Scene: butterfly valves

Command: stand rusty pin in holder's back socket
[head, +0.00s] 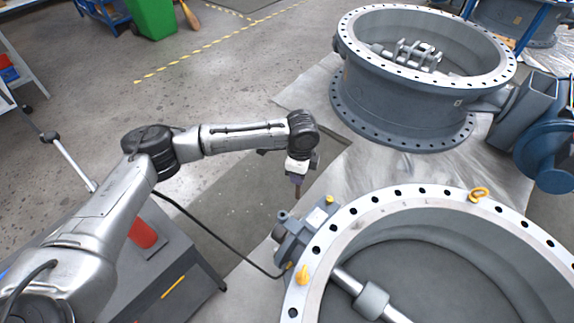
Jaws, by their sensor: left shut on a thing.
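My left gripper (298,178) points down at the middle of the head view, above the floor gap between the two valves. It is shut on the rusty pin (298,191), which shows as a small, thin brown piece hanging below the fingers. Below the gripper, at the near valve's left edge, is a blue-grey block (292,240) with a pale top plate. I cannot tell whether this block is the holder, and no back socket can be made out. The pin is apart from the block. My right gripper is not in view.
A second valve (400,100) stands behind on pale sheeting. A green bin (153,18) is far back left.

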